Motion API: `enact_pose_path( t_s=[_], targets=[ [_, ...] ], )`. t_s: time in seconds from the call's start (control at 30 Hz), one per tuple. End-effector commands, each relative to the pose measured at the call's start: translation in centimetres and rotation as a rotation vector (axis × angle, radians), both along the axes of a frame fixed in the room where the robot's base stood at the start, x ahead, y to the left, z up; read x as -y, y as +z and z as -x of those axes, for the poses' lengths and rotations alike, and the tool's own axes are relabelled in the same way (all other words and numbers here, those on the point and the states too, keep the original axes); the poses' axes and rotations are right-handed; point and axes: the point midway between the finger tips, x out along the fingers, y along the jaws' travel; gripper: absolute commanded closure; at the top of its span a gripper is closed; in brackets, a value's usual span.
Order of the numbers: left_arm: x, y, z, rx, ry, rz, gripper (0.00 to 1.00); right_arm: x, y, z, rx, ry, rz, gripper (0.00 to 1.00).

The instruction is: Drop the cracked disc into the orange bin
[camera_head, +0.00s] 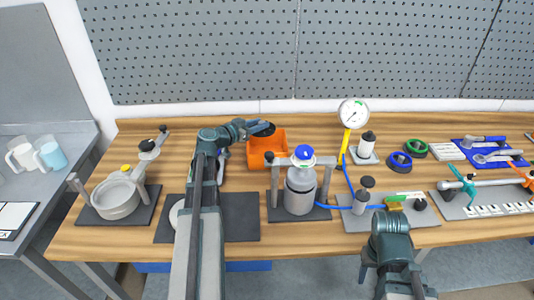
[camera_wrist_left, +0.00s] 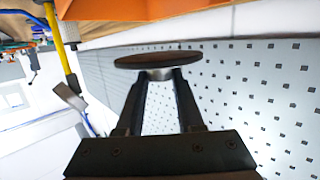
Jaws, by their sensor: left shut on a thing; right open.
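My left gripper (camera_head: 254,126) is shut on a dark round disc (camera_head: 267,131). The disc also shows between the fingertips in the left wrist view (camera_wrist_left: 157,60), seen nearly edge-on with a small light hub on it. No crack can be made out. The orange bin (camera_head: 262,163) stands on the wooden bench, and the disc appears over its back part in the head view. An orange wall of the bin (camera_wrist_left: 170,10) shows at the top of the wrist view, apart from the disc. My right gripper (camera_head: 386,222) is low at the bench's front edge, open and empty.
A grey vessel with a blue cap (camera_head: 299,188) stands in a frame right of the bin. A pressure gauge (camera_head: 353,113) stands on a yellow post behind. A pale pot (camera_head: 117,198) is at the left. A dark mat (camera_head: 240,219) lies under my left arm.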

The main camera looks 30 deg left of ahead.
Motion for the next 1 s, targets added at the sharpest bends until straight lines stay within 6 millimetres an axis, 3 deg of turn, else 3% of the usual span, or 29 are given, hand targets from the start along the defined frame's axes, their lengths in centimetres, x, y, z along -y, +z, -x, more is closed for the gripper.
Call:
enact_pose_path(
  t_s=[0.37, 0.73, 0.77, 0.93, 1.0],
  targets=[
    [0.0, -4.6, 0.0, 0.0, 0.0, 0.0, 1.0, 0.0, -4.6, 0.0, 0.0, 0.0, 0.0, 0.5],
    [0.0, -4.8, 0.0, 0.0, 0.0, 0.0, 1.0, 0.0, -4.9, 0.0, 0.0, 0.0, 0.0, 0.5],
    [0.0, -4.8, 0.0, 0.0, 0.0, 0.0, 0.6, 0.0, -4.9, 0.0, 0.0, 0.0, 0.0, 0.5],
    [0.0, -4.8, 0.0, 0.0, 0.0, 0.0, 0.29, 0.0, -4.9, 0.0, 0.0, 0.0, 0.0, 0.5],
    [0.0, -4.9, 0.0, 0.0, 0.0, 0.0, 0.29, 0.0, -4.9, 0.0, 0.0, 0.0, 0.0, 0.5]
  ],
)
